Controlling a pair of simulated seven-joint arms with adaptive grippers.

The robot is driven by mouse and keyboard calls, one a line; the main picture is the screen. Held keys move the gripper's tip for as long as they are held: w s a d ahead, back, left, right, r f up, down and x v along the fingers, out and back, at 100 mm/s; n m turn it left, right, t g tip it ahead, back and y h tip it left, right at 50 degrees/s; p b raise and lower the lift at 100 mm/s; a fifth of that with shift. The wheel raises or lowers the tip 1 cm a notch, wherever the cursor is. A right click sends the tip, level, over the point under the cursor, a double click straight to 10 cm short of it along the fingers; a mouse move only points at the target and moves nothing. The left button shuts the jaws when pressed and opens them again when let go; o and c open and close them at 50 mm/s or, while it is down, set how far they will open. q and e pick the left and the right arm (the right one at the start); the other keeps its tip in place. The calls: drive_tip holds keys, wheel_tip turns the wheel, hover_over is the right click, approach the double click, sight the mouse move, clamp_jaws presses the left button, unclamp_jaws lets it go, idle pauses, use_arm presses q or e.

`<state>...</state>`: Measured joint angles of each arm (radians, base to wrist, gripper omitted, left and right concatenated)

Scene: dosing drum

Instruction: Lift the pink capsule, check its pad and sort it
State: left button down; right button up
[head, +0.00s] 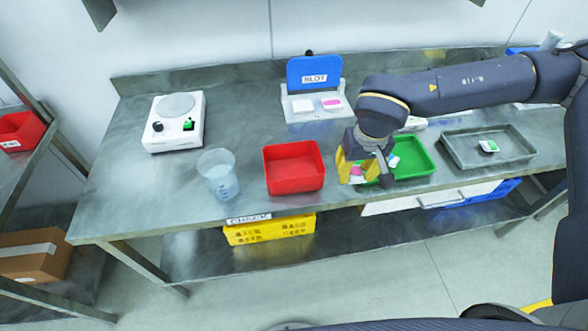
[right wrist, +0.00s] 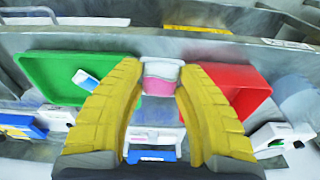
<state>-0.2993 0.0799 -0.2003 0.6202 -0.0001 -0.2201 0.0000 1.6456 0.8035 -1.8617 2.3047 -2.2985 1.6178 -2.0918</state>
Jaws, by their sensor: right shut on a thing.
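My right gripper (head: 356,169) has its yellow fingers shut on the pink capsule (head: 358,171), between the red tray and the green tray near the table's front edge. In the right wrist view the pink and white capsule (right wrist: 159,84) sits between the fingertips (right wrist: 159,76). I cannot tell whether it is clear of the table, and its pad cannot be made out. The red tray (head: 294,187) looks empty. The green tray (head: 421,170) holds a small white and blue item (right wrist: 86,79). My left gripper is not in view.
A blue-backed white stand (head: 315,72) at the back holds a white and a pink piece. A white device (head: 174,122) and a clear beaker (head: 218,176) stand left. A grey tray (head: 513,156) with a small item is right. A yellow crate (head: 268,230) sits below.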

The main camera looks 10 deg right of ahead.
drive_tip(key=shift+a+r, duration=0.15)
drive_tip(key=shift+a, duration=0.15)
drive_tip(key=w+a+r, duration=0.7)
drive_tip(key=w+a, duration=0.2)
drive_tip(key=a, duration=0.3)
drive_tip(key=shift+w+d+f, duration=0.1)
drive_tip(key=shift+w+f, duration=0.05)
drive_tip(key=shift+f, duration=0.75)
drive_tip(key=shift+w+d+f, duration=0.1)
drive_tip(key=shift+w+f, duration=0.1)
drive_tip(key=shift+f, duration=0.65)
drive_tip(key=shift+w+d+f, duration=0.1)
drive_tip(key=shift+w+f, duration=0.05)
drive_tip(key=shift+f, duration=0.75)
drive_tip(key=o, duration=0.9)
drive_tip(key=shift+s+r, duration=0.25)
drive_tip(key=shift+r, duration=1.75)
drive_tip(key=shift+s+r, duration=0.25)
drive_tip(key=shift+r, duration=1.75)
drive_tip(key=shift+s+r, duration=0.25)
drive_tip(key=shift+r, duration=1.75)
